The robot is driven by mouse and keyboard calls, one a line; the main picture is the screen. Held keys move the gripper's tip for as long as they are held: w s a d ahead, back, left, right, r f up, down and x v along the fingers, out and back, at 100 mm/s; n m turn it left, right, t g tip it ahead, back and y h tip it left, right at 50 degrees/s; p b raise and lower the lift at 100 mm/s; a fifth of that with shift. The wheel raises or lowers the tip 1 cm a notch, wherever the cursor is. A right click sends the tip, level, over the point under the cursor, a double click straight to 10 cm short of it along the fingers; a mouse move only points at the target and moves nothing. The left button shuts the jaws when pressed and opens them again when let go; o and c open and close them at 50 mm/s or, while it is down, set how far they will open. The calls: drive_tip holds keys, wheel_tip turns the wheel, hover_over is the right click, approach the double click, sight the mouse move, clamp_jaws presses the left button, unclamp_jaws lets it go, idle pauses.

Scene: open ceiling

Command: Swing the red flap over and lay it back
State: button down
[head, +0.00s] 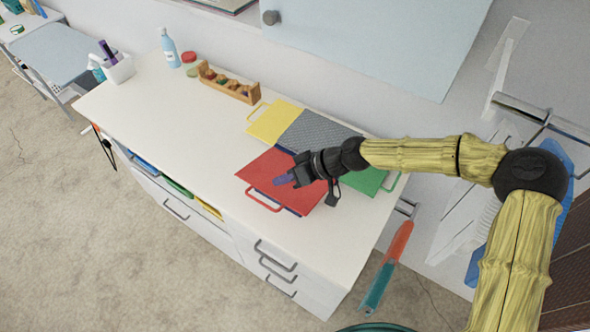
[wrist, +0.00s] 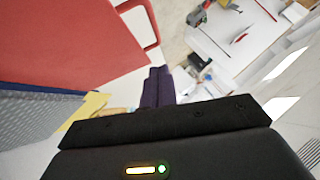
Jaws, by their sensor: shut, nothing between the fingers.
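The red flap (head: 262,165) is a square panel with a red loop handle (head: 263,204) on its front-left edge. It sits at the front of a grey textured panel (head: 315,132) on the white counter. Dark blue shows under its front edge; I cannot tell whether it lies quite flat. My gripper (head: 283,181) is shut and empty, its purple fingers appearing over the red flap in the head view. In the wrist view the red flap (wrist: 65,40) fills the upper left, its handle (wrist: 151,22) is at top centre, and the shut fingers (wrist: 158,86) are apart from the handle.
A yellow flap (head: 272,123) and a green flap (head: 365,181) with handles adjoin the grey panel. A wooden rack (head: 229,84), a jar (head: 190,63) and a blue bottle (head: 170,48) stand at the back. The counter (head: 170,120) left of the flaps is clear.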

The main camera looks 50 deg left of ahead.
sight(275, 197)
drive_tip(key=p+x, duration=0.1)
drive_tip(key=x, duration=0.2)
drive_tip(key=shift+s+a+r, duration=0.1)
drive_tip(key=shift+r, duration=0.05)
drive_tip(key=f, duration=0.1)
drive_tip(key=s+f+p, duration=0.2)
drive_tip(key=f, duration=0.1)
drive_tip(key=shift+d+f, duration=0.1)
drive_tip(key=shift+d, duration=0.15)
